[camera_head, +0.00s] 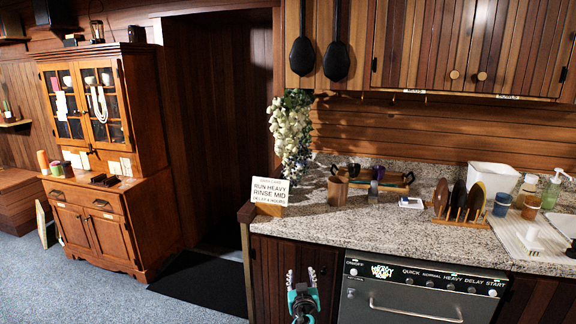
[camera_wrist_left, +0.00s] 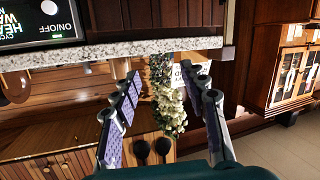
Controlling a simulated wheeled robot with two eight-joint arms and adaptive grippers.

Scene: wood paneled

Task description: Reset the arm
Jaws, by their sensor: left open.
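My left gripper (camera_head: 301,277) is at the bottom of the head view, in front of the dark wood cabinet and to the left of the dishwasher (camera_head: 420,292). Its fingers are spread and nothing is between them. In the left wrist view the gripper (camera_wrist_left: 167,75) is also open and empty, with the room appearing upside down. The counter edge (camera_wrist_left: 110,50) shows beyond its fingers, apart from them as far as I can tell. My right gripper is in neither view.
The granite counter (camera_head: 370,228) holds a sign (camera_head: 270,192), a wooden tray (camera_head: 390,180), a plate rack (camera_head: 462,212), a white tub (camera_head: 492,178) and several bottles. A hanging plant (camera_head: 291,130) is above the sign. A wooden hutch (camera_head: 105,150) stands left, with open floor before it.

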